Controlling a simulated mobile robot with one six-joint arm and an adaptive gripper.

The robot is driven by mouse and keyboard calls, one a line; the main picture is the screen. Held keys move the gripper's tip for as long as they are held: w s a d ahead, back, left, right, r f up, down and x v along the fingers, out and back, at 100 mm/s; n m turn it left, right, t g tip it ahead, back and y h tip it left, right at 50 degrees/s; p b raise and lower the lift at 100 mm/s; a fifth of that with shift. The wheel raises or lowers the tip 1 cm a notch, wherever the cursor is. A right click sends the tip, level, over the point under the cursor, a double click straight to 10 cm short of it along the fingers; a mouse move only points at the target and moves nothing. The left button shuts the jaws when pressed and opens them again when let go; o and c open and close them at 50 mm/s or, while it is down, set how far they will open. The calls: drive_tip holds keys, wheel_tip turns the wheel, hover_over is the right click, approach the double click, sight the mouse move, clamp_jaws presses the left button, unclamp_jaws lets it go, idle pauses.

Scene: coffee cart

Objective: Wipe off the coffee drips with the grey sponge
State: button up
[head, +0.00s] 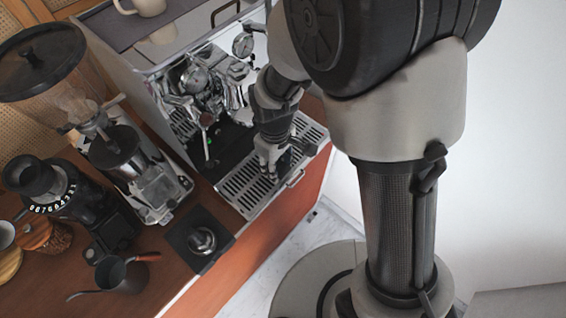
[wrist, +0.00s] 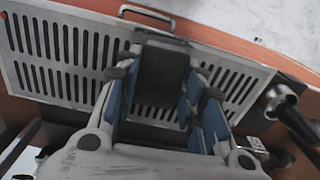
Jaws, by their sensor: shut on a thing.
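My gripper (head: 269,170) reaches down over the slotted metal drip tray (head: 240,190) at the front of the espresso machine. In the wrist view, my gripper (wrist: 163,85) is shut on the dark grey sponge (wrist: 161,70), which sits between its blue-padded fingers. The sponge is over the middle of the drip tray (wrist: 60,87), near the tray's front handle; whether it touches the slats I cannot tell. In the head view my gripper mostly hides the sponge. I cannot make out any coffee drips on the visible slats; the part under the sponge is hidden.
The espresso machine (head: 190,85) stands right behind the tray. A tamper (head: 202,240) on a dark mat is beside the tray, also in the wrist view (wrist: 280,100). Grinders (head: 125,150) and a black kettle (head: 122,275) stand to the left. A mug (head: 150,6) is on top.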

sight(257, 184)
drive_tip(key=a, duration=0.3)
drive_tip(key=shift+s+a+r, duration=0.1)
drive_tip(key=shift+s, duration=0.2)
drive_tip(key=shift+s+a+f, duration=0.1)
drive_tip(key=shift+s+a, duration=0.4)
drive_tip(key=shift+s, duration=0.25)
drive_tip(key=shift+s+a+f, duration=0.1)
drive_tip(key=shift+s+a, duration=0.4)
drive_tip(key=shift+s, duration=0.2)
drive_tip(key=shift+d+r+p, duration=0.1)
drive_tip(key=shift+r+p, duration=2.15)
drive_tip(key=shift+r, duration=0.75)
wheel_tip(257, 184, up, 3)
drive_tip(key=shift+p, duration=1.15)
